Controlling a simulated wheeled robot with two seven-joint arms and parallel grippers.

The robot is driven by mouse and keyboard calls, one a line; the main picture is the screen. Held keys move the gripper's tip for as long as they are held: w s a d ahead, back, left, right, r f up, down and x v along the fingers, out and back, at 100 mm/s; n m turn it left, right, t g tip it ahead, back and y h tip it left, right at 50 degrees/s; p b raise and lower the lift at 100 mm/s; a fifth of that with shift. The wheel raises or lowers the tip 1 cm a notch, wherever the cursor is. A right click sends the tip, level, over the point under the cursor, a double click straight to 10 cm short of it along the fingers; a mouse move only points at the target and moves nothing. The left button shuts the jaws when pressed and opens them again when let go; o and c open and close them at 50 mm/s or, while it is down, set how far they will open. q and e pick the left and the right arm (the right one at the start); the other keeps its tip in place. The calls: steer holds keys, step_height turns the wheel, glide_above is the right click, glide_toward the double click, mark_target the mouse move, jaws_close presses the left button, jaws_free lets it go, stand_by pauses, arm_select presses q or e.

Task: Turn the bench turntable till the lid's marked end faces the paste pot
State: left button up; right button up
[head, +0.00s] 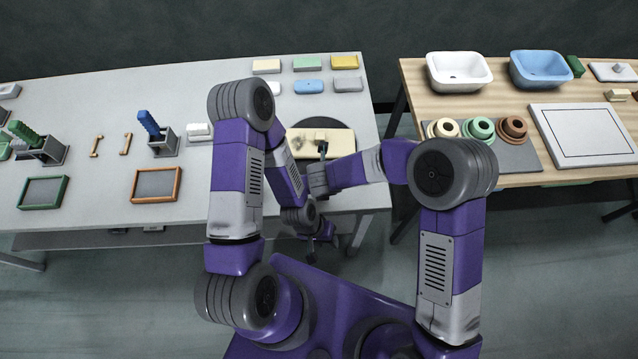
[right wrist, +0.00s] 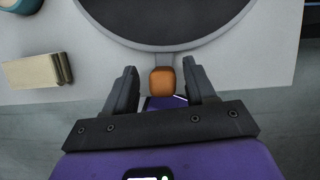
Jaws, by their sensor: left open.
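The turntable is a dark round disc (head: 349,108) on the grey bench, partly hidden by my arms; its near rim (right wrist: 165,34) shows in the right wrist view. A cream, block-like lid (head: 342,140) lies on it with a small raised grip; I cannot make out its marked end. An orange knob (right wrist: 162,80) on a short grey arm sticks out from the turntable's rim. My right gripper (right wrist: 160,84) is open, with a finger on each side of the knob and gaps visible. My left gripper (head: 318,240) is open and empty, low by the bench's front edge. I cannot identify the paste pot for certain.
In the right wrist view, a cream block (right wrist: 32,72) and a teal round thing (right wrist: 22,4) stand left of the turntable. Several small blocks lie behind it, including a blue one (head: 309,87). A wooden table (head: 425,85) with basins stands right, across a gap.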

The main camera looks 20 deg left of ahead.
steer(key=shift+d, duration=0.15)
step_height(320, 180, up, 10)
steer(key=p, duration=0.9)
steer(key=shift+f, duration=0.1)
